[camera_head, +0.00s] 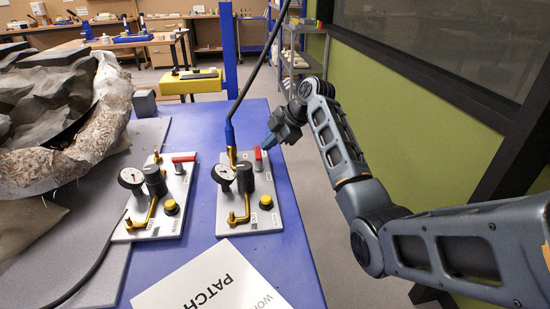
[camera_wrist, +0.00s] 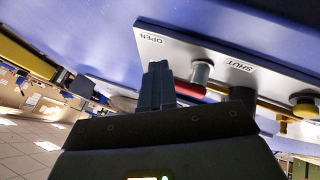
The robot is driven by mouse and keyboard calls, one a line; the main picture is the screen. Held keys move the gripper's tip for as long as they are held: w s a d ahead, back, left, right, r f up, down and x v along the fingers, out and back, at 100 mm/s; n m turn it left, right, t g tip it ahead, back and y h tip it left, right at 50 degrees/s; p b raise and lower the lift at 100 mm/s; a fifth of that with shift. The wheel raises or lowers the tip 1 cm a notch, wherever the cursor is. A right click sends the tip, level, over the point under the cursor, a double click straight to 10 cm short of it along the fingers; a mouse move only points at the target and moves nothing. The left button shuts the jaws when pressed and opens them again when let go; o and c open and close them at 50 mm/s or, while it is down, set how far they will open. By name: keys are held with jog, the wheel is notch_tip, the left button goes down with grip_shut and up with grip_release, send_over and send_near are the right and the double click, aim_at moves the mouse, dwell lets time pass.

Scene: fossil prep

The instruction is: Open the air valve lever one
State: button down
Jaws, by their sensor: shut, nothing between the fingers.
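Two grey valve panels lie on the blue table: a left one (camera_head: 172,221) and a right one (camera_head: 236,218). The left panel has a red lever (camera_head: 184,158); the right has another red lever (camera_head: 258,159). I cannot read which is numbered one. My gripper (camera_head: 268,145) is shut and empty, just above and right of the right panel's lever. In the wrist view, my shut fingers (camera_wrist: 157,82) are close to the left end of a red lever (camera_wrist: 189,90), on the OPEN-label side; SHUT is on the other side. Contact cannot be told.
Each panel carries a gauge (camera_head: 223,174), black cylinder, brass pipe and yellow knob (camera_head: 265,201). A hose rises from the right panel, near my gripper. A blue post (camera_head: 229,55) stands behind. A fossil jacket (camera_head: 103,105) lies left; a white sheet (camera_head: 215,283) lies in front.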

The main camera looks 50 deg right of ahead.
jog(key=shift+w+a+r, duration=0.1)
jog(key=shift+w+a, duration=0.1)
jog(key=shift+a, duration=0.05)
jog(key=v, duration=0.8)
jog(key=shift+d+f+b, duration=0.2)
jog(key=shift+d+b, duration=0.05)
jog(key=shift+b, duration=0.05)
jog(key=shift+s, duration=0.15)
